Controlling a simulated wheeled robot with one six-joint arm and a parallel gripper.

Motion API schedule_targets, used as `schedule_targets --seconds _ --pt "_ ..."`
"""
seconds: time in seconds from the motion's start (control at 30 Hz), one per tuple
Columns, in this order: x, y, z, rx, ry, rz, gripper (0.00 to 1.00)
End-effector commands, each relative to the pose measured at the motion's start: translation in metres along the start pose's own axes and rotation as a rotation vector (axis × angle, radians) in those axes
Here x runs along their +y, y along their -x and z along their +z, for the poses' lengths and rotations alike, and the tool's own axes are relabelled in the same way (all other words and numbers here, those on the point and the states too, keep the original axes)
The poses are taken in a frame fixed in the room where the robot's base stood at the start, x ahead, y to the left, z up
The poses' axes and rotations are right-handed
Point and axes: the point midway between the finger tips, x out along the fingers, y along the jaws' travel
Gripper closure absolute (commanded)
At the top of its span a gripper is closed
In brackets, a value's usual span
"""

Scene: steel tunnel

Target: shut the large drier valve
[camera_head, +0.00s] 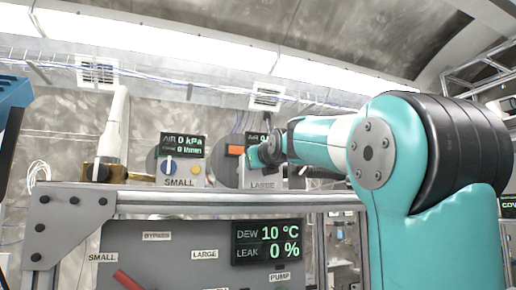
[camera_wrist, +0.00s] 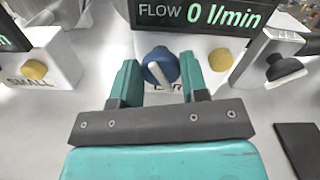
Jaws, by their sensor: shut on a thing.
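In the wrist view, a blue round knob (camera_wrist: 160,68) with a white pointer bar sits between the two fingers of my gripper (camera_wrist: 160,78), which is shut on it. The pointer tilts a little off upright. A label below the knob is mostly hidden by my gripper. In the head view my gripper (camera_head: 262,155) reaches the box labelled LARGE (camera_head: 262,185), and the knob is hidden there. The display above the knob (camera_wrist: 200,14) reads FLOW 0 l/min.
The box labelled SMALL (camera_head: 179,182) stands to the left with its own blue knob (camera_head: 168,167). A yellow button (camera_wrist: 220,60) is close right of my fingers. A steel rail (camera_head: 230,199) runs in front, above a grey panel (camera_head: 180,250) with a red handle (camera_head: 126,280).

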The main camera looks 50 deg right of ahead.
Motion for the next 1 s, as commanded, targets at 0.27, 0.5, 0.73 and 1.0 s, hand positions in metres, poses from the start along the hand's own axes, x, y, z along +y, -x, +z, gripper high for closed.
schedule_targets --seconds 0.27,0.5,0.73,1.0 --pt "-0.0013 -0.0003 0.0016 0.006 -0.086 0.000 0.83" --pt "-0.0007 -0.0002 -0.0013 0.004 -0.106 -0.001 0.83" --pt "-0.0006 -0.0002 -0.0020 0.003 -0.107 -0.001 0.83" --pt "-0.0005 -0.0002 -0.0014 0.002 -0.106 -0.001 0.33"
